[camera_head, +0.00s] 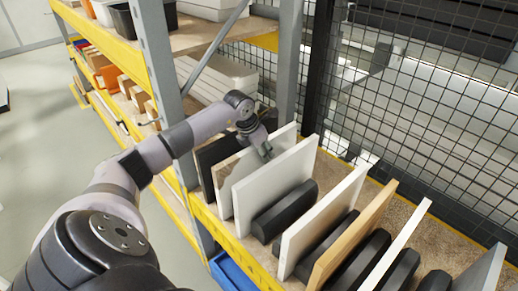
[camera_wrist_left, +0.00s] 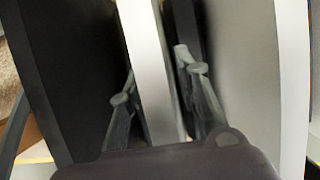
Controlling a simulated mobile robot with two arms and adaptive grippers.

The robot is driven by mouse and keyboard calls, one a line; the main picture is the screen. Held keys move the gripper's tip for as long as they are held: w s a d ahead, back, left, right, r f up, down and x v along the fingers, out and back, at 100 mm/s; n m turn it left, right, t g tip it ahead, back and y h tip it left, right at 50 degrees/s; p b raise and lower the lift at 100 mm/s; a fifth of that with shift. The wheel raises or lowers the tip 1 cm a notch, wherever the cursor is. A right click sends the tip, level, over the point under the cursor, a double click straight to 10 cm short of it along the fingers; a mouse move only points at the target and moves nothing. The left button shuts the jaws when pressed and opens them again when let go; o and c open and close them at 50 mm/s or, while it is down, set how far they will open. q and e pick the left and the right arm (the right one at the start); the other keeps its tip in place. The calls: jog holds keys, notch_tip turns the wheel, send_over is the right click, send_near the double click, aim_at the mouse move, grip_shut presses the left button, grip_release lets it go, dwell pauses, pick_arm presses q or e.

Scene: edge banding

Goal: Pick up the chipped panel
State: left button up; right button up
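Several panels stand upright in a row on a shelf in the head view. My left gripper (camera_head: 264,150) is at the top edge of a pale panel (camera_head: 240,176) near the far end of the row. In the left wrist view, the fingers of my left gripper (camera_wrist_left: 160,88) are spread on either side of a panel's pale edge (camera_wrist_left: 150,70). A small gap shows on the right finger's side; contact on the left side is hard to tell. My right gripper is not in view.
A white panel (camera_head: 275,185) stands close in front of the gripper, with dark rounded blocks (camera_head: 285,210) between panels. A dark panel (camera_head: 212,155) stands behind. A grey post (camera_head: 290,60) and wire mesh (camera_head: 430,90) bound the shelf. A blue bin (camera_head: 232,272) is below.

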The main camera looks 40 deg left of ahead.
pick_arm(q)
grip_shut()
dwell(0.7)
jog(key=shift+w+a+r, duration=0.1)
jog(key=shift+w+r, duration=0.05)
